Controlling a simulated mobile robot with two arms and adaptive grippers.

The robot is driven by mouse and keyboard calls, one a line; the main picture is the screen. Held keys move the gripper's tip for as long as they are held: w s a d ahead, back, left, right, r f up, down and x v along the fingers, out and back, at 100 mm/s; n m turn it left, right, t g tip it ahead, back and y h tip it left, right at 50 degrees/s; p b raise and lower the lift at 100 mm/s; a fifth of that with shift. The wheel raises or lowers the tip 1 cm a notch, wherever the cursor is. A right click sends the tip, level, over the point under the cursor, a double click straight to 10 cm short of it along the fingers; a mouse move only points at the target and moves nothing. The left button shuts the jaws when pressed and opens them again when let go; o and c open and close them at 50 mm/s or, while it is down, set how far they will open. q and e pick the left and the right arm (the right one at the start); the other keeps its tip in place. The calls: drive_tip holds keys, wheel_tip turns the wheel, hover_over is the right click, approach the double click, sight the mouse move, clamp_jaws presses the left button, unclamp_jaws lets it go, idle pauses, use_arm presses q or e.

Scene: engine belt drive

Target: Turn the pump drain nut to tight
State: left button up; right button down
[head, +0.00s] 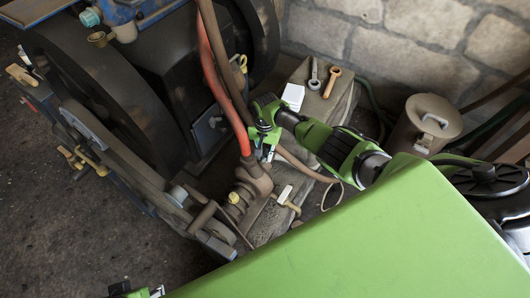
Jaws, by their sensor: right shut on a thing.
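My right gripper (267,150) is just above and behind the pump, beside the red hose. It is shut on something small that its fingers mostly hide. Whether that thing touches the pump I cannot tell. A small part of my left gripper (137,292) shows at the bottom edge; its jaws are not clear.
The red hose (216,75) rises left of my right gripper. The dark engine flywheel (115,90) fills the left. A hammer (287,197) lies near the pump. A lidded can (425,120) stands right.

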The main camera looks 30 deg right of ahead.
sight(265, 157)
drive_tip(key=shift+s+m+p, duration=0.1)
drive_tip(key=shift+m+p, duration=0.55)
drive_tip(key=shift+m, duration=0.35)
use_arm(q)
wheel_tip(265, 157, down, 7)
drive_tip(key=shift+w, duration=0.2)
use_arm(e)
drive_tip(key=shift+m, duration=0.5)
use_arm(q)
drive_tip(key=shift+d+r, duration=0.1)
use_arm(e)
drive_tip(key=c, duration=1.9)
unclamp_jaws()
drive_tip(key=shift+w+r, duration=0.2)
drive_tip(key=shift+r, duration=0.4)
wheel_tip(265, 157, up, 11)
drive_tip(key=shift+s+f, duration=0.1)
drive_tip(key=shift+f, duration=0.05)
